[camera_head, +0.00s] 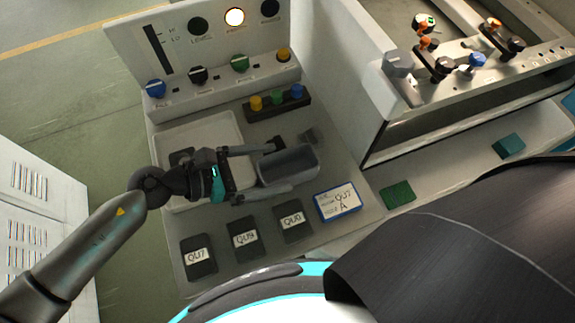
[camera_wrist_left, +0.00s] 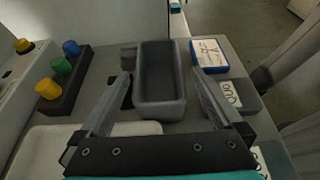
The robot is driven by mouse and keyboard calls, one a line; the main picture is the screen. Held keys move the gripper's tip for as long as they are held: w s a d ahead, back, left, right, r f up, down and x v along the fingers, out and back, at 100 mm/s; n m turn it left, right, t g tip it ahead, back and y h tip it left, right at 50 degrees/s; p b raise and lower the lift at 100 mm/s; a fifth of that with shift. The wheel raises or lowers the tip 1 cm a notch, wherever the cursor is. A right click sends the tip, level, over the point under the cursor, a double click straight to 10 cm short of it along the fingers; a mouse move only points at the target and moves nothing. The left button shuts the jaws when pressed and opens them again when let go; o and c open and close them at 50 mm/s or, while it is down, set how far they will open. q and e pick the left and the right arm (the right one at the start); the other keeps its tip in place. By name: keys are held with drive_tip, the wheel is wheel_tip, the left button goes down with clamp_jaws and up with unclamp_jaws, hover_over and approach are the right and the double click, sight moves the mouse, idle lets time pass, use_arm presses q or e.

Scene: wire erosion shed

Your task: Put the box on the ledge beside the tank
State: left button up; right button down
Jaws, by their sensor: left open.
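The box, a grey open-topped container (camera_head: 297,163), stands on the grey bench and shows in the left wrist view (camera_wrist_left: 160,98). My left gripper (camera_head: 279,168) is open, with one finger on each side of the box; I cannot tell whether either finger touches it. The tank (camera_head: 345,85) is a large pale housing right of the bench, with fittings along its top rim. My right gripper is out of view.
A shallow white tray (camera_head: 222,125) lies under my left gripper. Behind are a knob panel (camera_head: 180,50) and a dark strip with coloured knobs (camera_head: 262,112). Several black labelled holders (camera_head: 198,262) and a blue-edged card (camera_head: 338,201) lie in front. The ledge is bare between pad and block.

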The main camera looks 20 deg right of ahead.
sight(312, 160)
use_arm(q)
drive_tip(key=x, duration=0.4)
drive_tip(key=shift+w+d+r, duration=0.1)
drive_tip(key=shift+r, duration=0.05)
drive_tip(key=c, duration=1.5)
wheel_tip(312, 160, up, 19)
drive_tip(key=p, duration=0.5)
drive_tip(key=w+a+f+n+t+b, duration=0.2)
drive_tip(key=a+b, duration=0.2)
drive_tip(key=a, duration=0.4)
drive_tip(key=w+a+f+n+t+y+b, duration=0.1)
drive_tip(key=w+a+f+n+t+b, duration=0.1)
drive_tip(key=a+b, duration=0.3)
drive_tip(key=w+a+f+n+t+y+b, duration=0.1)
drive_tip(key=w+a+f+n+t+b, duration=0.1)
drive_tip(key=a, duration=1)
drive_tip(key=shift+w+f+n+t+b, duration=0.4)
drive_tip(key=shift+w+f+t+b, duration=0.5)
drive_tip(key=shift+b, duration=0.85)
drive_tip(key=shift+w, duration=0.1)
